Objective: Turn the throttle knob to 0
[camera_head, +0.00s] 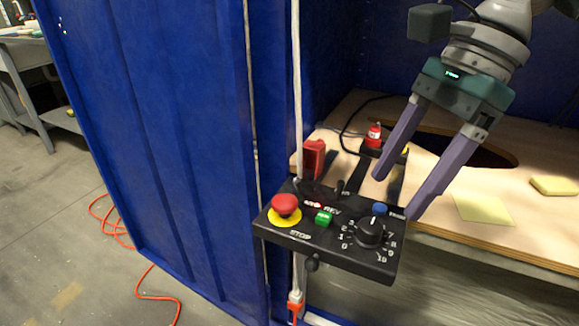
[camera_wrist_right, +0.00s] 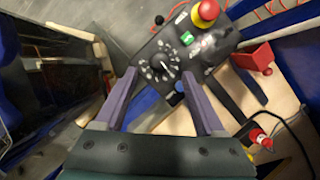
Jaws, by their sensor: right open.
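The black throttle knob (camera_head: 371,232) sits at the right end of a black control box (camera_head: 330,259), inside a ring of white numbers. Its white pointer mark faces the far side of the dial, well away from the 0 at the lower left. My right gripper (camera_head: 396,195) is open, with its purple fingers slanting down above and behind the knob, apart from it. In the right wrist view the knob (camera_wrist_right: 158,63) shows between and just beyond the open fingertips (camera_wrist_right: 157,77). My left gripper is out of view.
On the box are a red stop button (camera_head: 285,204), a green button (camera_head: 323,217) and a blue button (camera_head: 379,209) close to the knob. A wooden table (camera_head: 440,226) lies behind, with a red-topped device (camera_head: 374,136). A blue wall (camera_head: 170,140) stands left.

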